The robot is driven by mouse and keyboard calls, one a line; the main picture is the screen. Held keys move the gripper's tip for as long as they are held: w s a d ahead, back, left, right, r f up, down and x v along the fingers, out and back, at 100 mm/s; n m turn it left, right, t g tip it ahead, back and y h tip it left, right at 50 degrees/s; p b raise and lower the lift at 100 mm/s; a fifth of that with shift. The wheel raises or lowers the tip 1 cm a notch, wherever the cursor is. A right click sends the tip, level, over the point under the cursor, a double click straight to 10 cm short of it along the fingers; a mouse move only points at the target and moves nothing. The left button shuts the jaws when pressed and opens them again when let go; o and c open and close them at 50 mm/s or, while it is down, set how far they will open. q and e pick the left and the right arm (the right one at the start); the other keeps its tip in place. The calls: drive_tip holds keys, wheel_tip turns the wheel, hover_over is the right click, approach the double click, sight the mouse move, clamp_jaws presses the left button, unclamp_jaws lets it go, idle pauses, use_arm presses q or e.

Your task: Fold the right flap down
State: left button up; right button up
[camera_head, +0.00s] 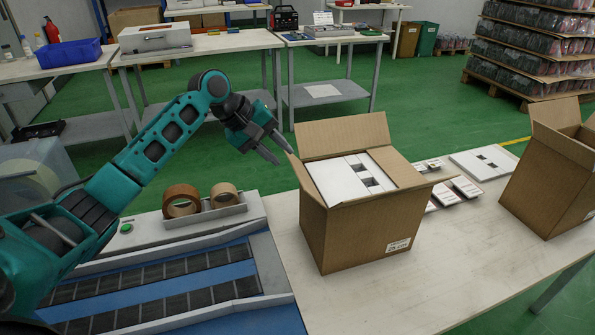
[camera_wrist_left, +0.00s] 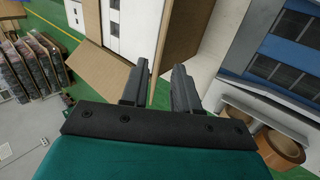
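An open cardboard box (camera_head: 365,232) stands on the table with a white insert (camera_head: 340,180) inside. Its back flap (camera_head: 343,135) stands up. Its right flap (camera_head: 398,168) slants at the right of the opening. A narrow flap edge (camera_head: 311,188) shows along the left side. My left gripper (camera_head: 275,150) is in the air just left of the box's back left corner, apart from it. Its fingers are spread with nothing between them. In the left wrist view, the gripper (camera_wrist_left: 159,90) has the box (camera_wrist_left: 180,38) beyond its fingers. My right gripper is not in view.
A second open box (camera_head: 555,185) stands at the table's right end. White trays (camera_head: 484,162) and small white pieces lie between the boxes. Tape rolls (camera_head: 181,201) sit behind the conveyor (camera_head: 160,290) at left. The table front (camera_head: 345,300) is clear.

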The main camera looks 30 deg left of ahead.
sight(297, 167)
use_arm(q)
drive_tip(key=b+x, duration=0.1)
drive_tip(key=x, duration=0.6)
drive_tip(key=shift+w+d+f, duration=0.1)
drive_tip(key=shift+w+f, duration=0.05)
drive_tip(key=shift+f, duration=0.1)
drive_tip(key=shift+c, duration=0.3)
clamp_jaws()
idle(0.8)
